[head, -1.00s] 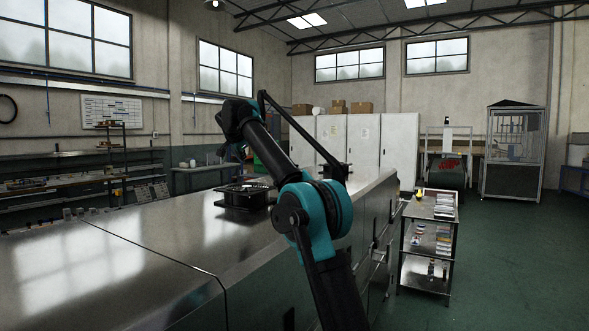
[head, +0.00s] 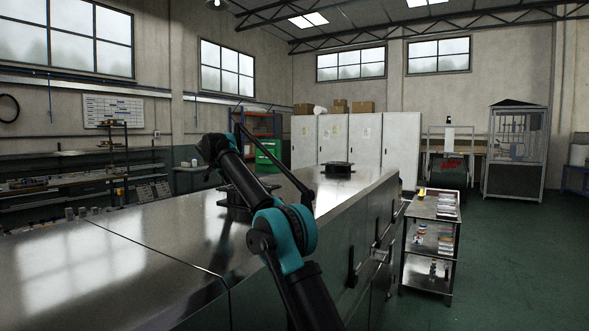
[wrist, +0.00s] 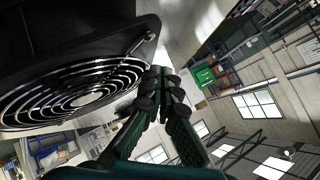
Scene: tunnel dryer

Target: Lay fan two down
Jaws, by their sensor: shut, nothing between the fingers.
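A black fan (head: 238,214) sits on the steel dryer top (head: 150,232) in the head view, partly hidden behind my arm. A second black fan (head: 338,168) lies farther along the top, near its far end. I cannot tell by any label which is fan two. In the wrist view, a black fan's square frame and round wire grille (wrist: 75,92) fill the left side, close up. My gripper (wrist: 160,72) is shut and empty, with its fingertips just right of the grille and close to the frame edge. Contact cannot be told.
A shelved cart (head: 432,240) with small goods stands to the right of the dryer. White cabinets (head: 365,142) and a green bin (head: 267,155) are behind it. A workbench (head: 80,180) runs along the left wall. The near dryer top and the floor at right are clear.

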